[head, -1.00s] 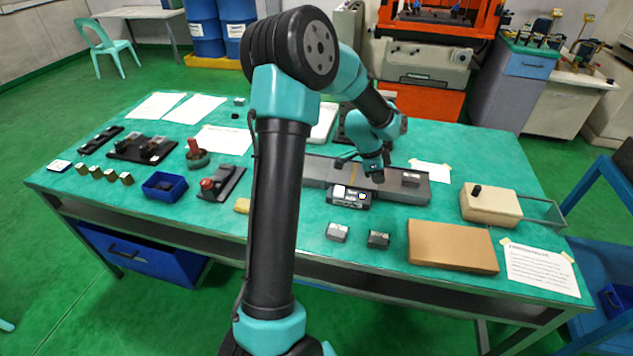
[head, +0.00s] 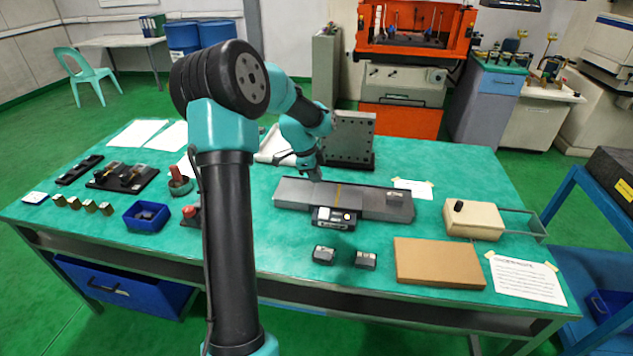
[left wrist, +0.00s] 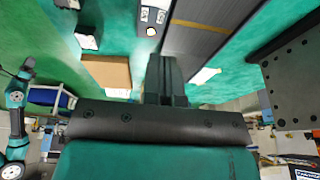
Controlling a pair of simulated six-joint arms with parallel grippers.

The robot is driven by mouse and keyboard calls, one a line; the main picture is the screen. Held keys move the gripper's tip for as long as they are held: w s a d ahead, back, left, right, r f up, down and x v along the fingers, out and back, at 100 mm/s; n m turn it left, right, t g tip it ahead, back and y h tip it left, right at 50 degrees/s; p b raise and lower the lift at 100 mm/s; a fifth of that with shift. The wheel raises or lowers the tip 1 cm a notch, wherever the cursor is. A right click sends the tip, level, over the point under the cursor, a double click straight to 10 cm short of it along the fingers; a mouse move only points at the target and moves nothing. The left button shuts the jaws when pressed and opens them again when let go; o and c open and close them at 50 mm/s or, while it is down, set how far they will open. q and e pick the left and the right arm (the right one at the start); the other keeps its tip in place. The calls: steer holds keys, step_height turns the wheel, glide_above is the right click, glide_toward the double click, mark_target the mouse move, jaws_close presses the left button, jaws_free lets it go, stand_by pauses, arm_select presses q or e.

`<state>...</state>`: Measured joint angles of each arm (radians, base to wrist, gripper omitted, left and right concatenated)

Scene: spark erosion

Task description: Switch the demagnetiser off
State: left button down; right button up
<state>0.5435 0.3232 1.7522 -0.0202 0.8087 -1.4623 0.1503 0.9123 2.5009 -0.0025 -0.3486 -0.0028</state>
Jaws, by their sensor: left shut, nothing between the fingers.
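The demagnetiser looks to be the long dark grey plate (head: 300,192) with a yellow stripe across it, on the green bench. Its small control box (head: 334,217) sits at the front edge. My left gripper (head: 314,177) is over the back of the plate, left of the stripe; contact cannot be told. In the left wrist view its fingers (left wrist: 164,66) are shut and empty, with the plate (left wrist: 200,36) and control box (left wrist: 152,18) beyond. The switch position is too small to read. A teal arm (left wrist: 15,98), probably my right, shows small at the left there; its jaws are unclear.
A grey block (head: 395,197) lies on the plate's right end. Two small metal blocks (head: 324,254) (head: 366,260) lie in front, beside a brown box (head: 440,262). A tall holed metal plate (head: 350,138) stands behind. A beige box (head: 472,220) stands at right.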

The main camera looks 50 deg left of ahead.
mark_target(325, 210)
arm_select(q)
steer(key=x, duration=0.8)
steer(key=a+x, duration=0.1)
steer(key=x, duration=0.3)
steer(key=shift+s+f, duration=0.15)
steer(key=shift+f, duration=0.15)
steer(key=shift+s+a, duration=0.1)
steer(key=shift+a, duration=0.1)
